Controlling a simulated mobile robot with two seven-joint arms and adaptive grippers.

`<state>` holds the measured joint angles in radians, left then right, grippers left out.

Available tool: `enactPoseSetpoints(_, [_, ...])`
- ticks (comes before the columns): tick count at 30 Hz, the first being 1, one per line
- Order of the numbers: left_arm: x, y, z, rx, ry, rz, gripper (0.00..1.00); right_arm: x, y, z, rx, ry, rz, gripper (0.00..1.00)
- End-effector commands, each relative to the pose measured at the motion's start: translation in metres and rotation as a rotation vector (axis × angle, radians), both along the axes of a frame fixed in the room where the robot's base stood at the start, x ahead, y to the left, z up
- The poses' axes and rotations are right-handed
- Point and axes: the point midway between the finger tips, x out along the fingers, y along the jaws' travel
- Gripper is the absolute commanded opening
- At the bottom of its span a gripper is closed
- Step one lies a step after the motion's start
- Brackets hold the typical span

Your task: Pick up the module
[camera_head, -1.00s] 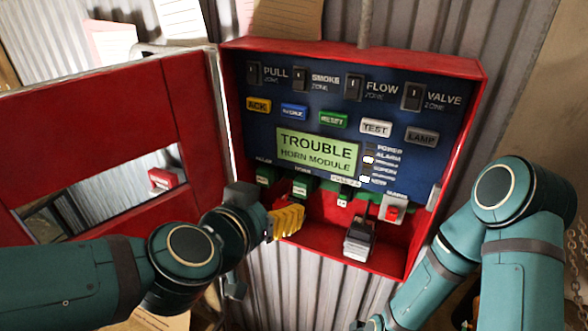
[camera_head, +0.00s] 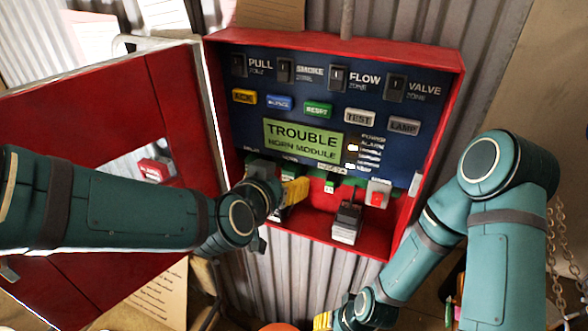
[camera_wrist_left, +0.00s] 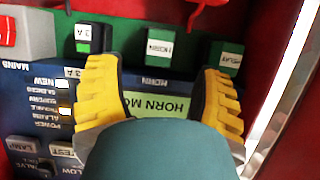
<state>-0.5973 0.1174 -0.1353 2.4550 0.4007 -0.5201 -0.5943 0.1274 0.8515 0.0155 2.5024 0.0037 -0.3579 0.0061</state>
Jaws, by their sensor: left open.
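A green-faced module with a white HORN label (camera_wrist_left: 160,46) sits in the green strip of the panel in the left wrist view. My left gripper (camera_wrist_left: 158,72) is open, its yellow fingers on either side of this module and apart from it. In the head view my left gripper (camera_head: 292,193) reaches into the lower left of the red box and hides most of the HORN module. A loose grey and dark module (camera_head: 347,222) stands on the box floor to its right. My right gripper (camera_head: 323,320) shows only partly at the bottom edge.
The red box (camera_head: 458,110) has switches, buttons and a TROUBLE HORN MODULE display (camera_head: 303,140). A RELAY module (camera_wrist_left: 226,54) and a 3 A fuse block (camera_wrist_left: 90,38) flank the HORN module. A red switch (camera_head: 377,197) is at right. The red door (camera_head: 100,110) stands open.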

Motion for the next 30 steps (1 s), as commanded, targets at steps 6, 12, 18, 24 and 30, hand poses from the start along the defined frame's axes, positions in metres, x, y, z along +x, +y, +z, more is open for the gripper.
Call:
enactPoseSetpoints(6, [0.024,-0.011,-0.007,0.002,0.000,-0.001,0.67,-0.002,0.000,-0.006,0.001,0.004,0.004,0.47])
enactPoseSetpoints(12, [0.043,-0.019,-0.015,0.001,0.001,0.001,0.67,-0.004,0.001,-0.011,0.002,0.008,0.006,0.47])
enactPoseSetpoints(18, [0.045,-0.020,-0.015,0.000,0.001,0.000,0.67,-0.004,0.001,-0.011,0.002,0.009,0.007,0.47])
enactPoseSetpoints(24, [0.045,-0.020,-0.015,0.000,0.001,0.000,0.30,-0.004,0.001,-0.011,0.002,0.009,0.007,0.47])
enactPoseSetpoints(30, [0.045,-0.020,-0.015,0.001,0.001,0.000,0.00,-0.004,0.001,-0.011,0.002,0.009,0.007,0.47])
